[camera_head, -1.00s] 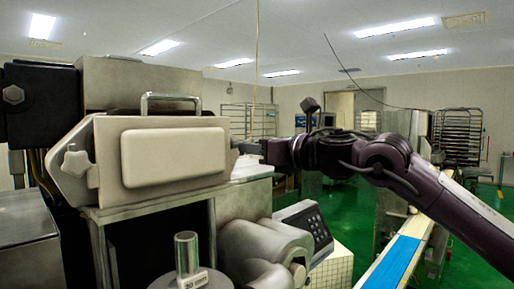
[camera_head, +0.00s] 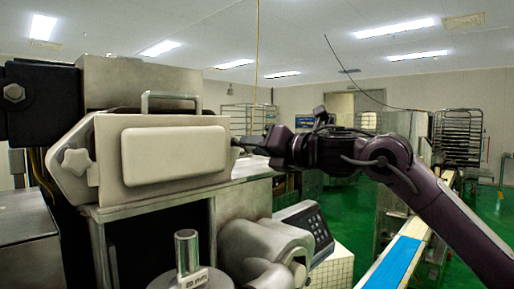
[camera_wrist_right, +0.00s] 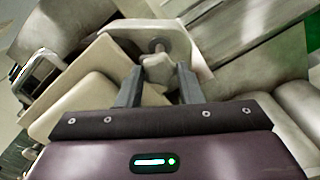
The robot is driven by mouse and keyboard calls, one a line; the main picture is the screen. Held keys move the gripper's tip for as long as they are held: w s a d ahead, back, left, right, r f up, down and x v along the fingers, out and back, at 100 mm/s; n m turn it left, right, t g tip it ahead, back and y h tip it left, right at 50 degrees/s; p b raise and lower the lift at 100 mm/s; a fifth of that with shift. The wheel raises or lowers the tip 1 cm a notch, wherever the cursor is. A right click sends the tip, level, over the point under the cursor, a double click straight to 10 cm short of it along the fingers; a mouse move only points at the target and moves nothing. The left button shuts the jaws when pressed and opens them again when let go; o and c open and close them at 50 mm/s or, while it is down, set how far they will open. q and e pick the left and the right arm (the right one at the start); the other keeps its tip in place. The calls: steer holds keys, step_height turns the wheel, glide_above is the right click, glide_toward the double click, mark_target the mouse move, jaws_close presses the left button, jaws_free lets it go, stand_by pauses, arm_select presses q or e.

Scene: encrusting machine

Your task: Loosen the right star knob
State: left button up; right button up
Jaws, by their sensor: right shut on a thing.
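The right star knob (camera_wrist_right: 157,70) is a pale, lobed knob on the right end of the machine's beige head. In the right wrist view it sits between the fingertips of my right gripper (camera_wrist_right: 158,82), which is shut on it, with a finger on each side. In the head view my right gripper (camera_head: 250,144) reaches the right end of the machine head (camera_head: 175,155) from the right, and the knob there is hidden or too small to make out. My left gripper is not in view.
Another star knob (camera_head: 75,163) is on the head's left end. A metal handle (camera_head: 171,97) stands on top. Below right are a control panel (camera_head: 312,228) and a blue-topped conveyor (camera_head: 392,262). Wire racks stand at the back, and green floor shows at right.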

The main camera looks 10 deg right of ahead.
steer(key=m+p, duration=0.1)
steer(key=m, duration=0.9)
steer(key=shift+r+m+p, duration=0.1)
steer(key=shift+m+p, duration=0.2)
steer(key=shift+p, duration=0.05)
steer(key=shift+m, duration=0.3)
steer(key=o, duration=1)
steer(key=shift+d, duration=0.1)
